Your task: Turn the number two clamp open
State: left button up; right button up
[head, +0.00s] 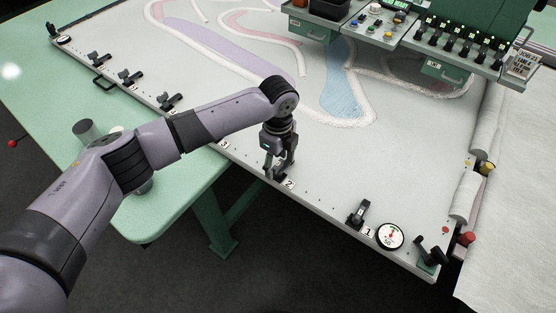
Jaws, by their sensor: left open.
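My right gripper is not in view.
Another black clamp (358,212) stands by label "1", next to a round gauge (390,236). Several more clamps line the edge at left. A green machine with a control panel (375,22) overhangs the back right. The board's middle is clear.

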pick_arm(q)
jog(key=shift+c, duration=0.6)
jog(key=c, duration=1)
jog(key=shift+c, duration=0.2)
